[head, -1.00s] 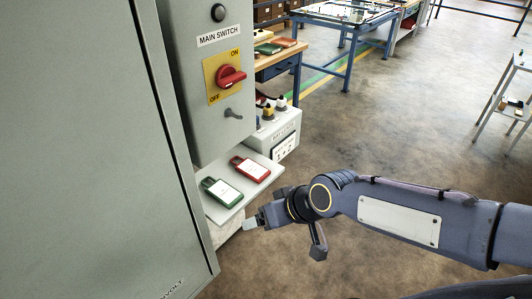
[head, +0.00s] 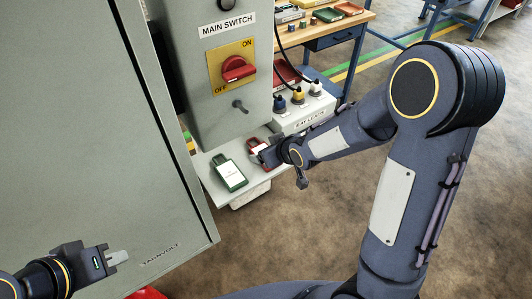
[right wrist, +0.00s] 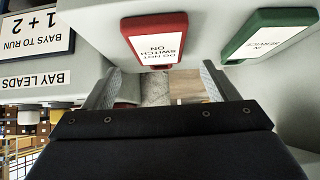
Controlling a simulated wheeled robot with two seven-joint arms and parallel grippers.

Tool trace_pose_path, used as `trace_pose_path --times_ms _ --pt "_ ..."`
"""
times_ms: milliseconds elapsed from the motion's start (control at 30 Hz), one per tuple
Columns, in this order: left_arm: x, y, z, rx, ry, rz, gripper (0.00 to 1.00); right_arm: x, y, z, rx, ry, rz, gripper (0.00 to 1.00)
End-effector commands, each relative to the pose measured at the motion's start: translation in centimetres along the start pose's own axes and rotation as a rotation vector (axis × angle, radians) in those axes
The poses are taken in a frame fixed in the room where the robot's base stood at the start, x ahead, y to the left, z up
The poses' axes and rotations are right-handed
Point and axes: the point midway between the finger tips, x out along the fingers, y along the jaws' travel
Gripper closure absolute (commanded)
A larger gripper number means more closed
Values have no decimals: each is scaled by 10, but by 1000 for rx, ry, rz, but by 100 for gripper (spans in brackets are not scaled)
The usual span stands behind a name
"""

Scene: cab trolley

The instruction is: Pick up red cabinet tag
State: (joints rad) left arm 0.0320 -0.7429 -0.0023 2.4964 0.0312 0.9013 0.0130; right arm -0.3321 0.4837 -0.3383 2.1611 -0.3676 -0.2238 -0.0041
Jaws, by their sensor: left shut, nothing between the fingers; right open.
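The red cabinet tag (head: 253,143) lies on a small light shelf (head: 216,196) below the switch box, partly hidden by my right gripper (head: 266,156) in the head view. In the right wrist view the red tag (right wrist: 155,38), with a white label reading "DO NOT SWITCH ON", lies just ahead of the right gripper (right wrist: 158,88). Its fingers are open, and the tag's near end is in line with the gap between them. My left gripper (head: 117,257) is shut and empty at the lower left, in front of the cabinet door.
A green tag (head: 229,174) lies beside the red one, also in the right wrist view (right wrist: 268,35). The main switch box (head: 225,75) stands above the shelf. A bay leads box (head: 305,112) is close on the right. The grey cabinet door (head: 90,130) fills the left.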

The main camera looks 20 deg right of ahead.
Motion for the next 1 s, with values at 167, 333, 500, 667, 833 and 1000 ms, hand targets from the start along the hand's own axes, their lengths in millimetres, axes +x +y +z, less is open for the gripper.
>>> trace_pose_path --times_ms 167,333,500,667,833,1000 --pt "-8 4 -4 0 0 0 100 24 1 1 -1 -4 -1 20" --pt "-9 4 -5 0 0 0 100 35 1 1 0 -2 -1 20" --pt "-9 4 -4 0 0 0 100 36 1 1 1 0 -1 20" --pt "-9 4 -4 0 0 0 100 35 1 1 0 -1 -1 36" --pt "-9 4 -4 0 0 0 100 35 1 1 0 -1 -1 58" --pt "-9 4 -4 0 0 0 100 35 1 1 0 0 -1 69"
